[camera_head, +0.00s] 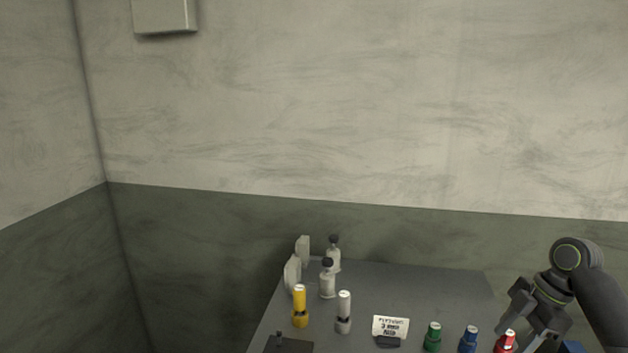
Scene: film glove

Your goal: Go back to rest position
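My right arm comes in from the right, and its dark gripper (532,316) points down over the table's right side. Its fingers look spread apart, with nothing seen between them. My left gripper is not in view.
On the grey table (440,290) stand a yellow tube (299,306), a white tube (344,312), two dark-capped bottles (327,279), a label card (390,327), a green container (432,337) and a blue one (468,339). The table's back right is clear. Walls stand behind and left.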

